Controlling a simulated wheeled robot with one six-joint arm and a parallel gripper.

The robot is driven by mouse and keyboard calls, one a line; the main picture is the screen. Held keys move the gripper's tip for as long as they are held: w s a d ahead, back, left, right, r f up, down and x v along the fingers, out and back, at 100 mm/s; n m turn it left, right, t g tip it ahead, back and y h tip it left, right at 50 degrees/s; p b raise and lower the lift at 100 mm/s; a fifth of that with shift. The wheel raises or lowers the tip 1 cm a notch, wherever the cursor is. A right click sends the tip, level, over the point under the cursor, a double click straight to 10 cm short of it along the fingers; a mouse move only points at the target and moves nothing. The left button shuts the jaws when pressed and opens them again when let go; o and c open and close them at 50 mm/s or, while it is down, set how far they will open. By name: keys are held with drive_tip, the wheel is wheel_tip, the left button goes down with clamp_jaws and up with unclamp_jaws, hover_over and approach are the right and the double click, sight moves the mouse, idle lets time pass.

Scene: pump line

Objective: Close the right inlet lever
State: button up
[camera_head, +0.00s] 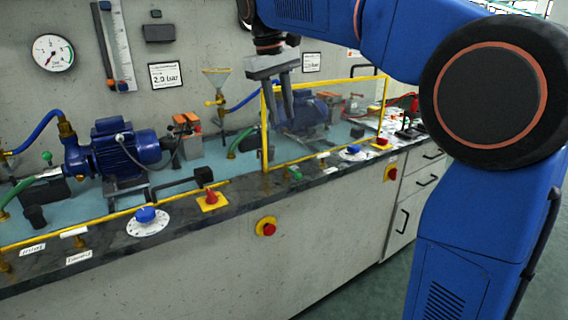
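My gripper (280,118) hangs fingers down in front of the back wall, over the clear panel at the right pump (305,113). A gap shows between its two fingers and nothing is held. A small green part (295,173) sits on the dark front ledge below the gripper, in front of the panel. I cannot tell whether it is the right inlet lever, nor its position. A green hose (244,138) and a yellow valve handle (211,103) under a funnel are left of the gripper.
A yellow-framed clear panel (266,128) stands before the right pump. The left pump (125,148), a blue dial (146,215), a red switch (211,197) and a red stop button (268,228) are at the left and front. Open floor (355,292) lies front right.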

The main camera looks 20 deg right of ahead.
sight(292, 170)
drive_tip(key=d+f, duration=0.1)
drive_tip(key=f, duration=0.4)
drive_tip(key=d+f, duration=0.1)
drive_tip(key=f, duration=0.4)
drive_tip(key=w+d+f, duration=0.1)
drive_tip(key=f, duration=0.5)
drive_tip(key=shift+d, duration=0.1)
drive_tip(key=shift+c, duration=0.4)
clamp_jaws()
idle(0.6)
